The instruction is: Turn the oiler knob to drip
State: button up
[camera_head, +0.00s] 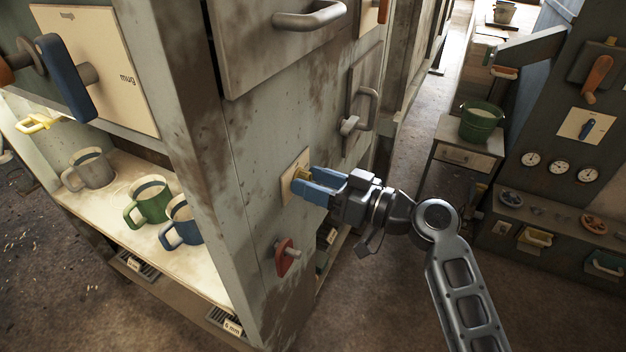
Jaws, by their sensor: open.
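A small brass-yellow knob (301,174) sits on a cream plate (289,183) on the side wall of the grey cabinet. I cannot read any marking on the plate, so I cannot tell if this is the oiler knob or where it points. My gripper (303,181), with blue fingers, is at this plate. Its fingers are open, one on each side of the knob, and partly cover the knob and plate. I cannot tell whether they touch the knob.
A red knob (287,257) sticks out below my gripper. A latch handle (365,112) is above right. A blue-handled knob (66,78) is on a plate at upper left. Mugs (150,204) stand on the shelf. A green bucket (480,121) stands right; open floor lies between.

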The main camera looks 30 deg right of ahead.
jog(key=shift+w+a, duration=0.1)
jog(key=shift+w, duration=0.05)
jog(key=shift+c, duration=0.2)
grip_shut()
dwell(0.3)
